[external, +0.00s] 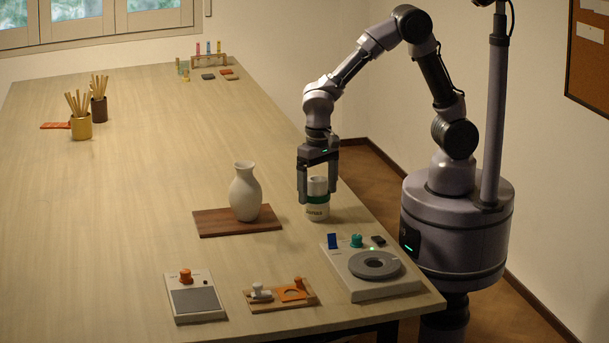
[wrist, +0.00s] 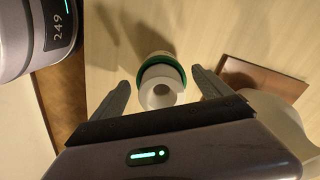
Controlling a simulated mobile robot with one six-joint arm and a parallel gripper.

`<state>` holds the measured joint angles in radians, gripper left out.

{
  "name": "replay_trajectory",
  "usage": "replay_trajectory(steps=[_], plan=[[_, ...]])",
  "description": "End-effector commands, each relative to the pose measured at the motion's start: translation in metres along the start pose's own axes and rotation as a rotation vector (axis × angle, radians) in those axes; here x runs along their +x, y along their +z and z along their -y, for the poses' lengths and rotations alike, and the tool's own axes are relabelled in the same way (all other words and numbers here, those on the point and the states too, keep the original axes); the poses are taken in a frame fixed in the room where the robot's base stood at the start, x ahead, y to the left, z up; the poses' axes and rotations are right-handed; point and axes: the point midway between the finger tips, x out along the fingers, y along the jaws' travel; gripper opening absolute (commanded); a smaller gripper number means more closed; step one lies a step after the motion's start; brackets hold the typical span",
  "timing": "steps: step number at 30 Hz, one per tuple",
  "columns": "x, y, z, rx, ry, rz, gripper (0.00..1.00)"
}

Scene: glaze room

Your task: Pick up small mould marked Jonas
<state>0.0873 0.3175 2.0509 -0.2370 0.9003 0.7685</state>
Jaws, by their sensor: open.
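The small mould (external: 317,211) is a white upright cylinder with a green band and small lettering that I cannot read for certain. It stands on the table near the right edge. In the wrist view the two fingers of my gripper (wrist: 160,84) are on either side of the mould, with gaps visible on both sides.
A white vase (external: 245,193) stands on a brown board (external: 211,224) left of the mould. A device with a grey round plate (external: 338,269) is in front. A small tray (external: 280,305) and an orange-knobbed device (external: 195,297) are at the front. The table's middle is clear.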

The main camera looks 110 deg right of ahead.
Motion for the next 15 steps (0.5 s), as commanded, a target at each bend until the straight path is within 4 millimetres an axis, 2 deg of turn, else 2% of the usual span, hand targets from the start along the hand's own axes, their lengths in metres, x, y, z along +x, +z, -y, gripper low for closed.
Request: replay_trajectory(steps=[7, 13, 15], plan=[[0.048, -0.002, 0.001, 0.000, 0.003, 0.001, 0.89], [0.047, -0.002, 0.001, 0.000, 0.001, 0.000, 0.89], [0.047, -0.002, 0.001, 0.000, 0.001, 0.000, 0.77]])
